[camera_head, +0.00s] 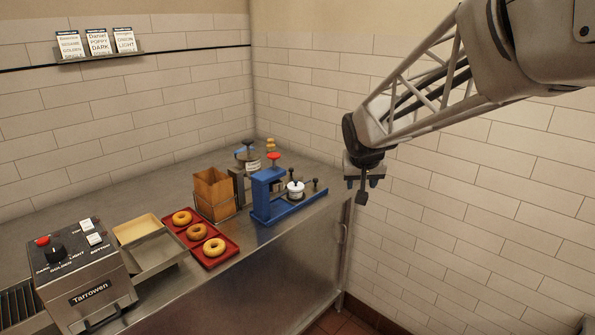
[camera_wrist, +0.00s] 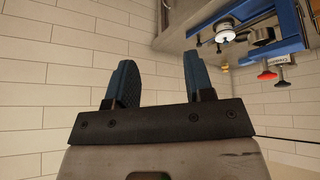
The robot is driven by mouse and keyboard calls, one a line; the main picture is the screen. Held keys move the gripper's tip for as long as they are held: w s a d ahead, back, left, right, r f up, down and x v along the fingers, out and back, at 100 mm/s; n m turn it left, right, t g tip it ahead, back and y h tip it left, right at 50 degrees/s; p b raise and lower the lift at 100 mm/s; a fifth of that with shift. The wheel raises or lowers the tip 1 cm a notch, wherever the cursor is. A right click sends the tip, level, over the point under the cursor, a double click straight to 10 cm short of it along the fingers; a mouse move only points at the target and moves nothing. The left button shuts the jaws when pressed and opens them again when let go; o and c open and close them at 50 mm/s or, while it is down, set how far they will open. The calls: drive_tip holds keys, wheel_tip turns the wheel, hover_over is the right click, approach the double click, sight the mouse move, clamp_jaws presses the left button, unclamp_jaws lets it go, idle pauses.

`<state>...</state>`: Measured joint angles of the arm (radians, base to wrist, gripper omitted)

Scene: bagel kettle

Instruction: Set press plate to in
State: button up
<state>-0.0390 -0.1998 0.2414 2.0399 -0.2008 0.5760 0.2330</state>
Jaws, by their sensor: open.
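Whether the plate is in or out I cannot tell. In the wrist view the blue frame (camera_wrist: 289,28), the white round part (camera_wrist: 226,33) and the red knob (camera_wrist: 267,75) show at upper right. My gripper (camera_head: 361,190) is open and empty, right of the press and apart from it; its fingers also show in the wrist view (camera_wrist: 157,62).
A wooden box in a wire holder (camera_head: 214,190) stands left of the press. A red tray (camera_head: 228,253) with three bagels, a metal tray (camera_head: 159,254) and a Tarrowen toaster (camera_head: 87,287) lie farther left. Tiled wall (camera_head: 440,210) stands behind my gripper.

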drive_tip(key=w+a+f+t, duration=0.1)
drive_tip(key=w+f, duration=0.2)
drive_tip(key=w, duration=0.6)
drive_tip(key=w+a+f+t, duration=0.1)
drive_tip(key=w+a+f, duration=0.15)
drive_tip(key=w, duration=0.75)
drive_tip(key=t+y, duration=0.1)
approach(315, 179)
drive_tip(key=shift+w+d+f+n, duration=0.2)
drive_tip(key=shift+w+f+n, duration=0.1)
drive_tip(key=shift+w+f, duration=0.6)
drive_tip(key=shift+f, duration=0.15)
drive_tip(key=shift+x, duration=3.75)
drive_tip(key=shift+w+a, duration=0.1)
clamp_jaws()
